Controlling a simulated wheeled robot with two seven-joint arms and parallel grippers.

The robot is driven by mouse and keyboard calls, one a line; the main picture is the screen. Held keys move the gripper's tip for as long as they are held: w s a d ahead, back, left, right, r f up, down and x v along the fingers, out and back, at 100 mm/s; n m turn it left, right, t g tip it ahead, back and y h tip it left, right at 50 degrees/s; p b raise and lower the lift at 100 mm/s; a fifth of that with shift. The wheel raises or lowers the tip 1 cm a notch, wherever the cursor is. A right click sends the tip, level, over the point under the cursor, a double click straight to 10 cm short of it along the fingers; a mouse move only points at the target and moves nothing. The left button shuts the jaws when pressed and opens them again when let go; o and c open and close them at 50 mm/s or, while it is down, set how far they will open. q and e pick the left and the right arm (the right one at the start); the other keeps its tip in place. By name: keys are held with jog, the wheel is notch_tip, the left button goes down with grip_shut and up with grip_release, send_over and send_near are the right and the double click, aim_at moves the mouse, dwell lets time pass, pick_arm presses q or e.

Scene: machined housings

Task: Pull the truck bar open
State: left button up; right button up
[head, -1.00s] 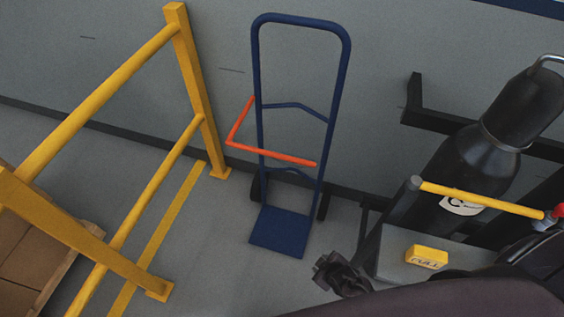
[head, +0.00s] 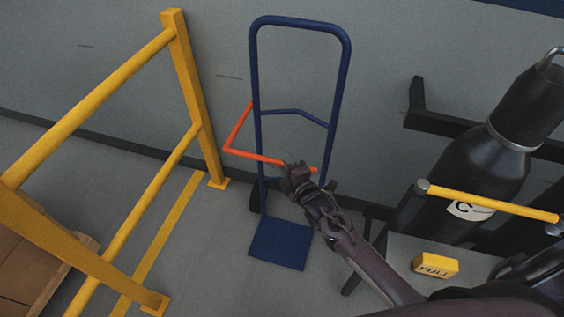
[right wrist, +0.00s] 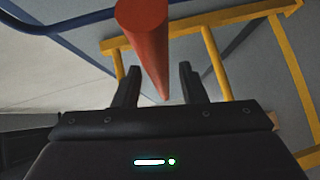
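The orange-red bar (head: 257,156) crosses the front of a blue hand truck (head: 258,75) that stands upright by the wall. It is bent, with a short arm running up to the truck's left upright. My right gripper (head: 291,170) is at the right part of this bar, and partly covers it. In the right wrist view the bar (right wrist: 146,40) comes down from the top, its lower end showing between the two spread fingers (right wrist: 158,88). The fingers are open and apart from each other; I cannot tell whether they touch the bar. My left gripper is not in view.
A yellow guard rail (head: 190,95) stands at the left with cardboard boxes (head: 25,265) behind it. At the right are a dark gas cylinder (head: 485,160), a yellow bar (head: 490,201) across it and a yellow block marked FULL (head: 435,264).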

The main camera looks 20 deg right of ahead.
jog(key=shift+w+a+f, duration=0.1)
jog(key=shift+w+a, duration=0.05)
jog(key=shift+w, duration=0.35)
jog(key=shift+c, duration=0.4)
grip_shut()
